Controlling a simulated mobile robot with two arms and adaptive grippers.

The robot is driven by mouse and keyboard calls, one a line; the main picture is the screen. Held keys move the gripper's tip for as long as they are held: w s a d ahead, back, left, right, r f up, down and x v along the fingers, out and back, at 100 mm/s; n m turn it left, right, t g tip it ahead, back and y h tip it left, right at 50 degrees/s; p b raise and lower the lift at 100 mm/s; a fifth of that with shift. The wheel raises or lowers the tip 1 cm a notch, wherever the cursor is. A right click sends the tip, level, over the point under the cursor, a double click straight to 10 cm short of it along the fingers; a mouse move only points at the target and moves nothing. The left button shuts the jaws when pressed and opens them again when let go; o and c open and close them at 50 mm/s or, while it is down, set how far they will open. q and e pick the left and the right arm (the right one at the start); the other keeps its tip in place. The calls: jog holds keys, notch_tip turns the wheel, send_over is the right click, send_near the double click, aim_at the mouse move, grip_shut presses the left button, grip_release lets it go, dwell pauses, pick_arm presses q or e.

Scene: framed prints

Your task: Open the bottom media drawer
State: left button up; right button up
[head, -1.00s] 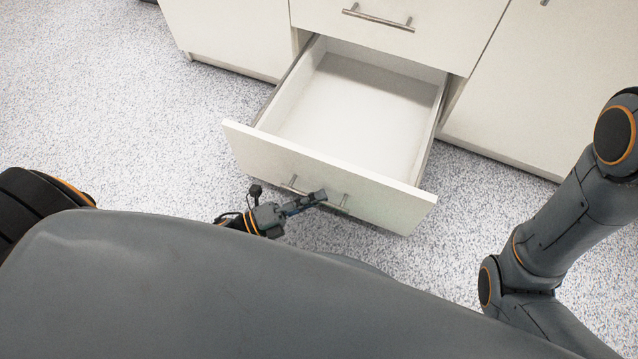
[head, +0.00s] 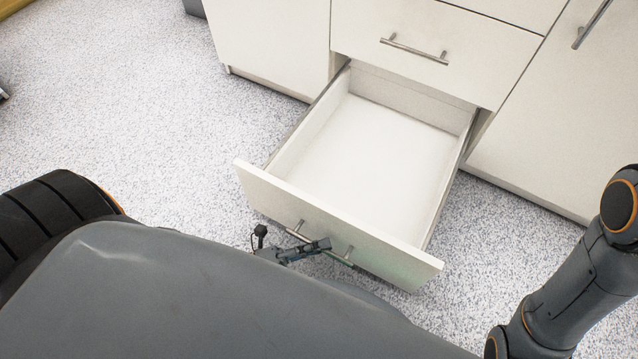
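The bottom drawer (head: 375,145) is white, empty and pulled well out of its cabinet. Its front panel (head: 390,258) faces me and carries a metal bar handle (head: 346,257). My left gripper (head: 318,246) is at this handle, over the middle of the bar, and appears shut on it; the far finger is hidden. My body covers most of the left arm. My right arm (head: 560,290) shows at the right edge, but its gripper is out of view.
A closed upper drawer (head: 430,45) with a bar handle sits above the open one. Closed cabinet fronts stand at left (head: 270,45) and right (head: 550,120). The speckled floor (head: 130,110) is clear at left. My dark body fills the bottom.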

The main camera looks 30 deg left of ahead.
pick_arm(q)
jog(key=shift+o, duration=1.3)
jog(key=v, duration=1.2)
